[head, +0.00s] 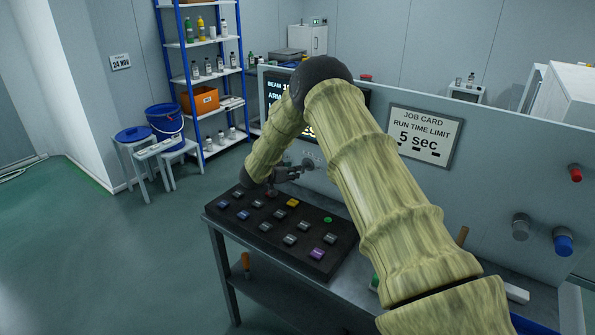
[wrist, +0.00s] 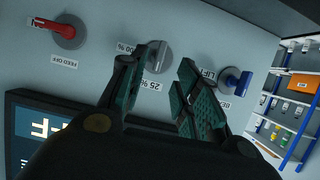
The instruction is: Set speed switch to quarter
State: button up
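The speed switch (wrist: 160,57) is a round grey dial on the pale panel in the middle of the wrist view, beside labels reading "25 %" (wrist: 151,86) and, partly covered, "00 %". Its handle is partly hidden, so its exact setting cannot be told. My gripper (wrist: 167,60) is open, with teal-padded fingers pointing at the panel. The left finger overlaps the dial's left part in the picture and the right finger is to its right; contact cannot be told. In the head view my gripper (head: 288,173) is near the panel, above the button console, partly hidden by my arm.
A red-handled switch (wrist: 62,32) labelled "FEED OFF" is at left, and a blue-handled switch (wrist: 236,80) by a "LIFT" label at right. A dark screen (wrist: 35,130) is close by. The button console (head: 330,252) lies below my arm. A job card (head: 424,135) hangs on the panel.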

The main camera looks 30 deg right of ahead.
jog(key=v, duration=0.4)
jog(key=shift+s+a, duration=0.15)
jog(key=shift+a, duration=0.15)
jog(key=shift+r, duration=0.15)
